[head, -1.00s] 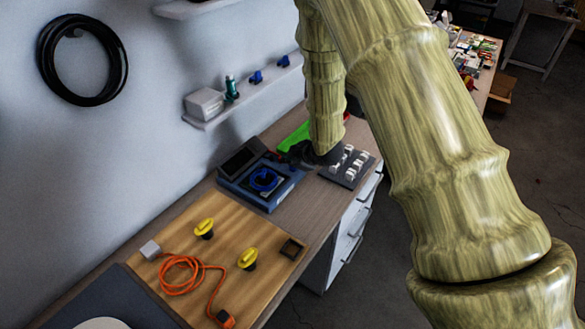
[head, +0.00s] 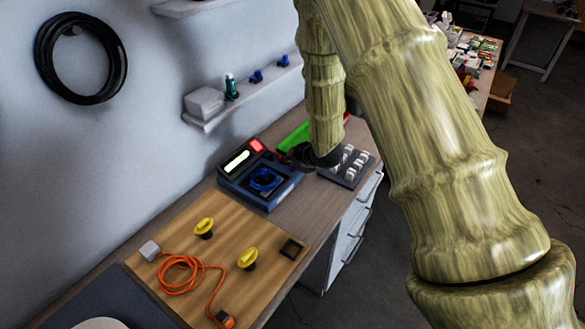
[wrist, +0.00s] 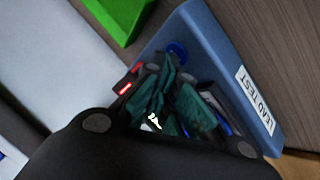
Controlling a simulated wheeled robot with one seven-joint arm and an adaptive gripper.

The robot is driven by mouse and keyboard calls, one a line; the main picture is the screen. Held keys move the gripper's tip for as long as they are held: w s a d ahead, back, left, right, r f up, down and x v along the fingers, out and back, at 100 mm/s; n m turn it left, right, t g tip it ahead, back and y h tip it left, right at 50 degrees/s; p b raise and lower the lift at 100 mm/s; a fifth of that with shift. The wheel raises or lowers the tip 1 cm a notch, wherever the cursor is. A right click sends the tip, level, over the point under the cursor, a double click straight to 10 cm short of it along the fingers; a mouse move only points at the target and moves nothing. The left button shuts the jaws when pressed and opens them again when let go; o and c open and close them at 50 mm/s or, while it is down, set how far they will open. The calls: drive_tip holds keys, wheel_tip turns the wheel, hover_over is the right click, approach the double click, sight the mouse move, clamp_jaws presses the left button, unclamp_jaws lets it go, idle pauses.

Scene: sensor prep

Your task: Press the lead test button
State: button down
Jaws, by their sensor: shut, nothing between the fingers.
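The blue lead test box (head: 285,192) sits on the bench against the wall, with a blue coiled lead (head: 264,180) on its top. Its raised display (head: 237,162) shows a bright white bar, and a red light (head: 257,146) glows beside it. In the wrist view the box's white label (wrist: 256,100) reads "LEAD TEST". A round blue button (wrist: 177,52) shows there just beyond my fingertips; I cannot tell whether they touch it. My gripper (wrist: 172,78) is shut and empty over the box, hiding much of its top. In the head view my arm partly hides it.
A green bin (head: 294,138) is behind my gripper, and a dark tray of white pieces (head: 350,168) is to its right. A wooden board (head: 190,255) with yellow knobs and an orange cable lies in front. A wall shelf (head: 240,100) hangs above.

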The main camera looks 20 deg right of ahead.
idle(0.3)
drive_tip(key=shift+r+p, duration=0.55)
drive_tip(key=shift+r, duration=0.3)
drive_tip(key=shift+r+p, duration=1.55)
drive_tip(key=shift+r, duration=0.95)
